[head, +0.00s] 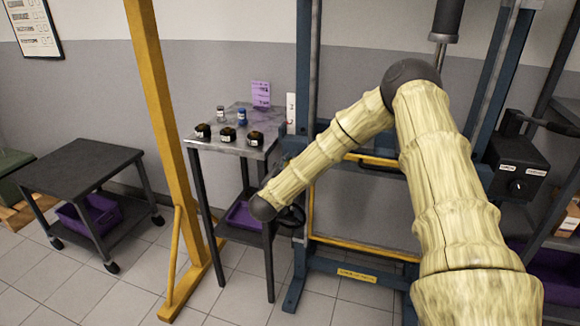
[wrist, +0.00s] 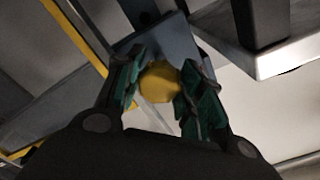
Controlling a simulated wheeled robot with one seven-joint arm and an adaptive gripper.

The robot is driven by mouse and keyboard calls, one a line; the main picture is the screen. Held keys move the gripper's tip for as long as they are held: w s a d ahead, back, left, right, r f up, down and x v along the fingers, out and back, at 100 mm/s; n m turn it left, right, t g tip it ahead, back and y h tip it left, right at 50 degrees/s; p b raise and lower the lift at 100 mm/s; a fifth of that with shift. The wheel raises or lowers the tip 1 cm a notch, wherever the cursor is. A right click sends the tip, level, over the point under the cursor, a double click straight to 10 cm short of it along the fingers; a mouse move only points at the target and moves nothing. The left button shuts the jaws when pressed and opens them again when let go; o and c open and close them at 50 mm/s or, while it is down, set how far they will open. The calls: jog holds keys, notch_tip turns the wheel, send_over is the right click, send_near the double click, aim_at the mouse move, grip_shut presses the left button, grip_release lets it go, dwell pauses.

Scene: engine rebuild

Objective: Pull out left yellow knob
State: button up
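A round yellow knob (wrist: 160,82) shows in the middle of the wrist view, against a blue-grey steel post (wrist: 163,42). My gripper (wrist: 161,86) has its two green-padded fingers on either side of the knob, drawn inward and seemingly touching it. In the head view my gripper (head: 291,207) is a dark shape by the left post of the blue press frame, low beside the metal table. The end of my arm partly hides it, and the knob cannot be made out there. Whether this is the left knob cannot be told from the wrist view alone.
A metal table (head: 270,118) with small parts and jars stands just left of my gripper. A yellow post (head: 160,110) stands further left, then a dark cart (head: 80,170). The blue press frame (head: 305,70) with yellow bars is close behind my arm. Tiled floor lies clear in front.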

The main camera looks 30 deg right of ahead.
jog(key=shift+o, duration=0.4)
jog(key=shift+s+a, duration=0.1)
jog(key=shift+s, duration=0.05)
jog(key=v, duration=1.2)
